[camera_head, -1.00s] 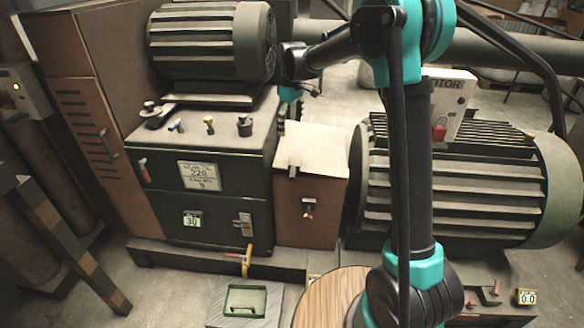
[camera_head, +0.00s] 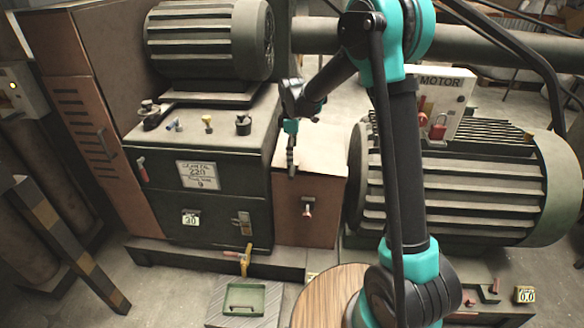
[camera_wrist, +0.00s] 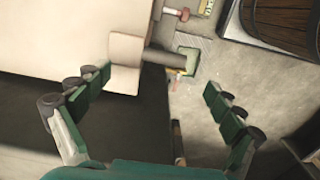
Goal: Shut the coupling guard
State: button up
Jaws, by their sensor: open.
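The coupling guard is a brown box (camera_head: 312,215) with a pale lid (camera_head: 325,150) on top, between the gearbox and the large motor. I cannot tell whether the lid is fully down. My gripper (camera_head: 291,172) is over the lid's left front edge, where it hides the grey handle in the head view. In the wrist view my gripper (camera_wrist: 160,90) is open, with its fingers spread apart. The pale lid (camera_wrist: 85,45) fills the upper left there. Its grey handle (camera_wrist: 160,60) sticks out from the lid's edge between the fingers, and no finger visibly grips it.
The dark gearbox (camera_head: 200,195) stands left of the guard, with knobs on top. The ribbed motor (camera_head: 450,190) stands right, with a red padlock (camera_head: 437,130) at its box. A green tray (camera_head: 243,300) and a round wooden top (camera_head: 325,298) are in front.

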aim_at(291, 169)
notch_tip(291, 169, down, 7)
dwell(0.3)
jog(key=shift+c, duration=0.5)
jog(key=c, duration=1.6)
jog(key=shift+a+f, duration=0.25)
jog(key=shift+f, duration=1.05)
jog(key=o, duration=1.7)
notch_tip(291, 169, up, 12)
